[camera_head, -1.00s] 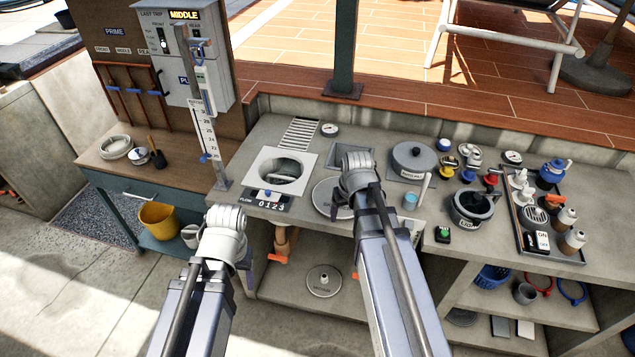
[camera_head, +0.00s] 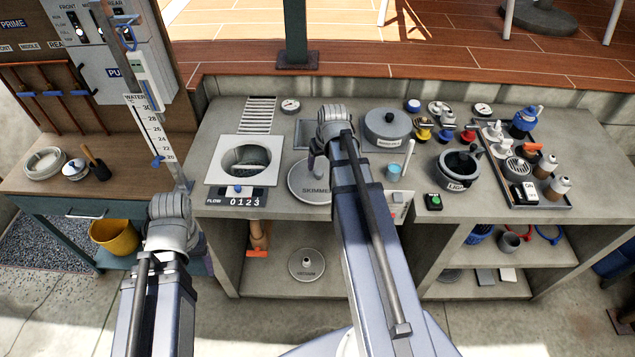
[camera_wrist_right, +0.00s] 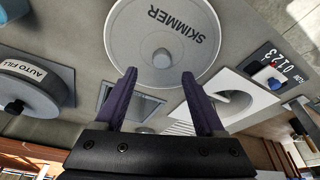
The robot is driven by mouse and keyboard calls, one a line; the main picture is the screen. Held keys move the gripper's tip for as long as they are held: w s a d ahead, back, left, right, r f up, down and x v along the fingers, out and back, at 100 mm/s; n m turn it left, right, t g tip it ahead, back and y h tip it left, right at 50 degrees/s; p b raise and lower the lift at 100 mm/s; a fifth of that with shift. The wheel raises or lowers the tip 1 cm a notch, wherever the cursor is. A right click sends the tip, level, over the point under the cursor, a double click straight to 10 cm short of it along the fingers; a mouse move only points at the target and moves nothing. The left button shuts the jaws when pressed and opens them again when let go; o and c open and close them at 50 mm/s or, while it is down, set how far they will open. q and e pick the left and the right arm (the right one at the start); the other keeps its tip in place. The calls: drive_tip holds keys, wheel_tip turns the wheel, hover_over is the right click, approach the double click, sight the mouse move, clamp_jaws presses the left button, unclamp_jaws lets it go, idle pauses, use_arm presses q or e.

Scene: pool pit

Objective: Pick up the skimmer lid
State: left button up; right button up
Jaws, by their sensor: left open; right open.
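The skimmer lid is a round grey disc with a knob and the word SKIMMER. It lies on the counter in the head view (camera_head: 299,184), partly hidden by my right arm. In the right wrist view the lid (camera_wrist_right: 190,50) fills the top middle, its knob just beyond and between the fingertips. My right gripper (camera_wrist_right: 160,75) is open and empty, with a finger on either side of the knob's line; I cannot tell the height gap.
Left of the lid is a square white skimmer opening (camera_head: 213,173) with a FLOW counter (camera_head: 237,197) before it. A grey auto fill lid (camera_head: 388,128) and a LIGHT pot (camera_head: 459,168) stand to the right. A VACUUM disc (camera_head: 307,265) lies on the shelf below.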

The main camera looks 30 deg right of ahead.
sight(319, 172)
drive_tip(key=shift+f, duration=0.35)
drive_tip(key=b+x, duration=0.5)
drive_tip(key=shift+w+a, duration=0.1)
drive_tip(key=shift+a, duration=0.05)
clamp_jaws()
idle(0.4)
idle(0.9)
